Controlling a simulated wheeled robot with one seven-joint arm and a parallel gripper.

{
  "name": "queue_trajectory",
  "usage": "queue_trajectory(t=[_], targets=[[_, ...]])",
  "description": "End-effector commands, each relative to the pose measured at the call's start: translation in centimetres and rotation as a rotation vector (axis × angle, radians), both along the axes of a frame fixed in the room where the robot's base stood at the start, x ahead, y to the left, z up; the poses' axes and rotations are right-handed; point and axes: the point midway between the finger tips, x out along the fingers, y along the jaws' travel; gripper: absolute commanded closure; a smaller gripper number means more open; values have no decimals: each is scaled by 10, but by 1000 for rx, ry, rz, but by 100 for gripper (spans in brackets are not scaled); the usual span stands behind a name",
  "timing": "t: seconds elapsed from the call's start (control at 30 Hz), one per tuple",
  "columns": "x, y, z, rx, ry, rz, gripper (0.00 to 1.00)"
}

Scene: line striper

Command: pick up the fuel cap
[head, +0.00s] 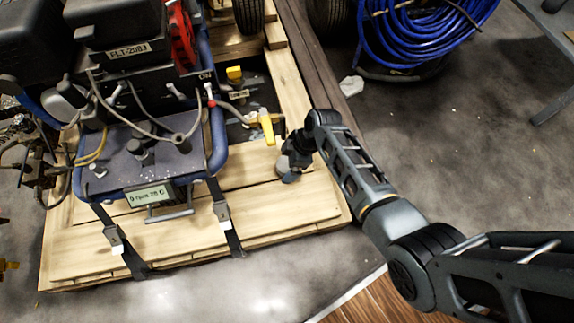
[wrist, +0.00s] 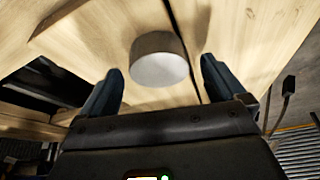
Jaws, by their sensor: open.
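The fuel cap, a short grey cylinder with a pale round face (wrist: 159,68), sits on the light wooden planks in the wrist view. My gripper (wrist: 162,66) is open, with one dark finger on each side of the cap and a visible gap to each. I cannot tell whether the fingertips reach down around the cap or stop short of it. In the head view my gripper (head: 289,172) is low over the right part of the wooden pallet, and it mostly hides the cap.
The striper machine (head: 150,155) is strapped on the wooden pallet (head: 175,243), left of my gripper. A yellow-handled valve (head: 266,127) stands close to my gripper's left. A coiled blue hose (head: 420,35) lies at the upper right. The grey floor right of the pallet is mostly clear.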

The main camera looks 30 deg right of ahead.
Motion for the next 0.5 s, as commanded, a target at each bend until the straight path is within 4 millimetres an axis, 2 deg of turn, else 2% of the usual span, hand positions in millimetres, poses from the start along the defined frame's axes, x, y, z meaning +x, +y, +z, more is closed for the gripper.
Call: queue_trajectory(t=[0.03, 0.07, 0.37, 0.5], targets=[[0, 0, -9, 0, 1, -3, 3], [0, 0, -10, 0, 1, -3, 3], [1, 0, -10, -1, 1, -4, 4], [1, 0, -10, -1, 1, -4, 17]])
